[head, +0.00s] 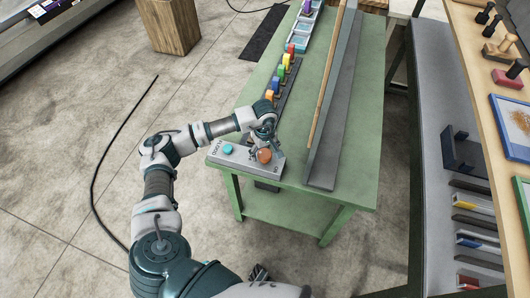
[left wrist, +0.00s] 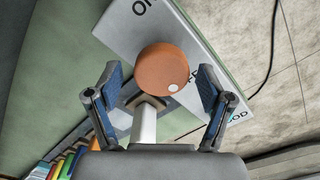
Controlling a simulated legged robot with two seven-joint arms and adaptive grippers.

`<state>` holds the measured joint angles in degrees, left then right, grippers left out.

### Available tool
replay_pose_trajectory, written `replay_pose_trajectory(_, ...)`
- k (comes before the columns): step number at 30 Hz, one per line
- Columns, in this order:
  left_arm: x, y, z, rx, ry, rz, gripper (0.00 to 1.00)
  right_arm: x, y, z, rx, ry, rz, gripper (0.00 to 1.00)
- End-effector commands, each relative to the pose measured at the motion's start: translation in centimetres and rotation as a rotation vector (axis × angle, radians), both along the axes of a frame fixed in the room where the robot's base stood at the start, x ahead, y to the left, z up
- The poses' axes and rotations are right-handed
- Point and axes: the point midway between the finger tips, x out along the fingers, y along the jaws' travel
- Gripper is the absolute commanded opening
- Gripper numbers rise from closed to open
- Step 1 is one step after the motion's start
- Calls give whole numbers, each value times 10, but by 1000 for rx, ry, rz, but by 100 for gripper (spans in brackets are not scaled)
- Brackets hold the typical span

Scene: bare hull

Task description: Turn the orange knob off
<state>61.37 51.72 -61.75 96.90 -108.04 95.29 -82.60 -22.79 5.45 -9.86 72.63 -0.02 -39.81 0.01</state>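The orange knob (head: 264,156) sits on a light grey control box (head: 241,160) at the near left corner of the green table. In the left wrist view the round orange knob (left wrist: 163,66) has a white dot on the rim side nearest the camera. My left gripper (head: 260,146) is over the box, right at the knob. In the left wrist view its two blue-padded fingers are spread, one on each side of the knob, with visible gaps. Printed letters on the box are partly cut off or hidden. I do not see my right gripper.
A turquoise button (head: 228,149) is on the box's left. Behind the box, a row of coloured blocks (head: 284,63) runs along the green table (head: 310,75). A long grey channel (head: 330,120) lies to the right. A shelf unit (head: 440,90) stands at far right.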

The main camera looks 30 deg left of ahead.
Motion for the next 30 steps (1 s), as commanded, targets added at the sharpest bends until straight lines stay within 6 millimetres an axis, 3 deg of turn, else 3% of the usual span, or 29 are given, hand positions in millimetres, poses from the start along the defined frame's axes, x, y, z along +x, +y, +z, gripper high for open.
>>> replay_pose_trajectory(10, 0, -1, 10, 0, 0, 0, 80, 0, 1, 0, 3, -4, -2, 40)
replay_pose_trajectory(21, 1, 1, 86, -2, -3, -1, 80, 0, 1, 0, 3, -3, -1, 40)
replay_pose_trajectory(30, 1, 2, 117, -3, 2, 0, 80, 0, 1, 0, 2, -3, -1, 40)
